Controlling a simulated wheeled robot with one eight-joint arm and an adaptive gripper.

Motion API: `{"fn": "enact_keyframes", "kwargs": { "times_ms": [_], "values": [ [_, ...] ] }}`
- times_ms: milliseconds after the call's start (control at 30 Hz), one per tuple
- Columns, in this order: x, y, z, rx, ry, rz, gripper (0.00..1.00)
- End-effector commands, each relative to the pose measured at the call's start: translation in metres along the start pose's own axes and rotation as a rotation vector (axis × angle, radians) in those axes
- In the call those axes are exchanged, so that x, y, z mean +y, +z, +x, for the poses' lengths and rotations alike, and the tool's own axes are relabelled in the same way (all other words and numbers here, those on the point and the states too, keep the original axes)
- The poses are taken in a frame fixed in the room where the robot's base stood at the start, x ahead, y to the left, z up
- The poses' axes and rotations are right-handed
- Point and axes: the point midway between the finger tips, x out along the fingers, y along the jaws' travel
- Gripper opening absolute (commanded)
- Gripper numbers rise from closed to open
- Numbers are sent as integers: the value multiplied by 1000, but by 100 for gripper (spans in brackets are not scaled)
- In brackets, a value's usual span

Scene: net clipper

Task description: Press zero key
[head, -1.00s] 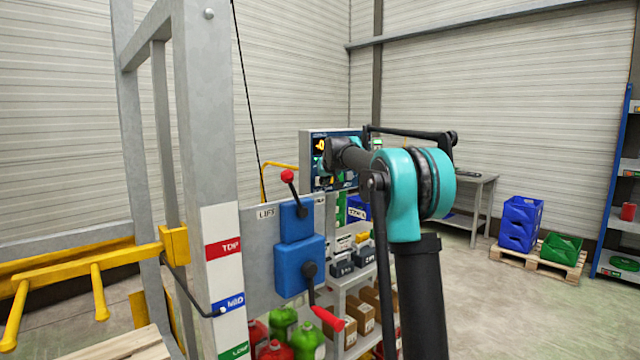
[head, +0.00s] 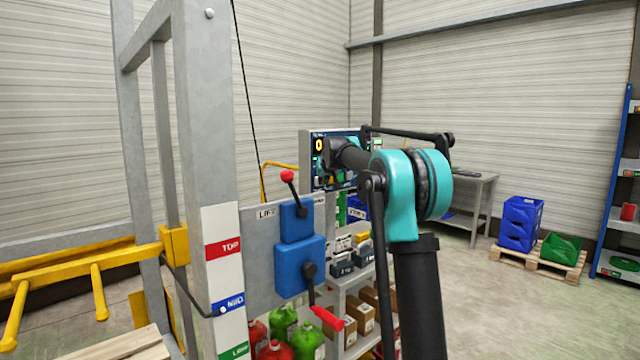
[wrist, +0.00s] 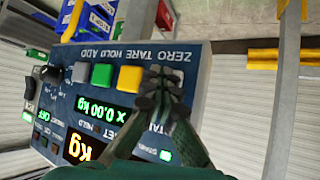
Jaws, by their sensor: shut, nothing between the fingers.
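The scale panel (wrist: 75,110) fills much of the wrist view, upside down, with its ZERO, TARE, HOLD and ADD labels along one edge. My gripper (wrist: 160,84) is shut and empty, its fingertips over the key spot beside the ZERO label. The fingers hide the zero key, so I cannot see how far it is pressed. The yellow key (wrist: 130,79), green key (wrist: 102,75) and grey key (wrist: 81,72) sit in a row beside it. In the head view the panel (head: 306,165) stands behind my arm, with a yellow digit (head: 319,145) showing.
A grey post with a lift lever box (head: 298,265) and red-tipped levers stands nearer, left of the panel. Shelves with green and red bottles (head: 283,322) and boxes are below. A grey table (head: 470,190) and blue crates (head: 519,225) stand to the right.

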Motion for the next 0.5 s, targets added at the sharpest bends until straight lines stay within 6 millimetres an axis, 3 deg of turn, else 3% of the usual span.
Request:
{"fn": "enact_keyframes", "kwargs": {
  "times_ms": [500],
  "values": [
    [8, 8, -11, 0, 0, 0, 0]
  ]
}}
